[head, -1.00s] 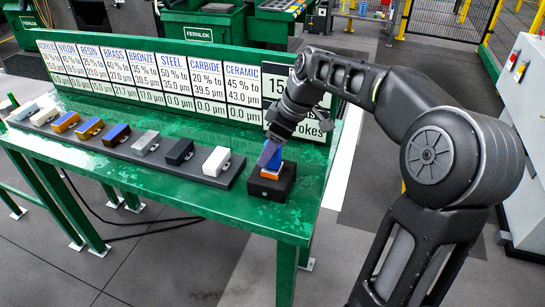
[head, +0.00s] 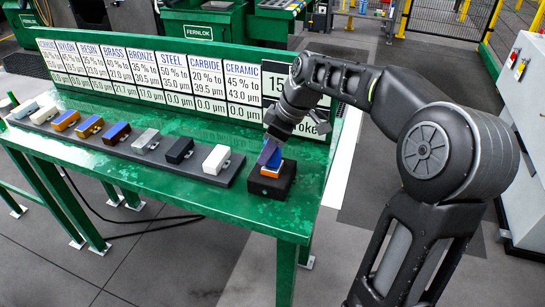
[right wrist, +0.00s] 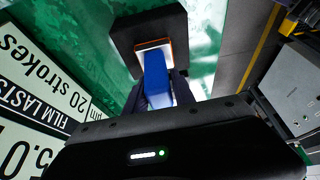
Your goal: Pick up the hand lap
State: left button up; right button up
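The hand lap seems to be the piece with a blue handle (head: 277,160) and an orange and white base, sitting upright on a black block (head: 272,182) near the bench's right end. In the right wrist view the blue handle (right wrist: 156,80) stands between my dark fingertips, with the orange-edged white base beyond it. My right gripper (head: 270,155) reaches down around the handle from above. Its fingers lie close on both sides; I cannot tell whether they press on it. My left gripper is not in view.
A dark rack (head: 130,146) with several coloured blocks runs along the green bench (head: 210,195) to the left. Upright label boards (head: 150,70) stand behind it, with a stroke sign (head: 280,84) close to my right wrist. A grey cabinet (head: 525,130) stands at the right.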

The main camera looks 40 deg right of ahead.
grip_shut()
jog(key=shift+r, duration=0.1)
dwell(0.4)
notch_tip(320, 180, up, 10)
jog(key=shift+f, duration=0.1)
dwell(0.4)
dwell(0.3)
jog(key=shift+c, duration=0.7)
grip_release()
grip_shut()
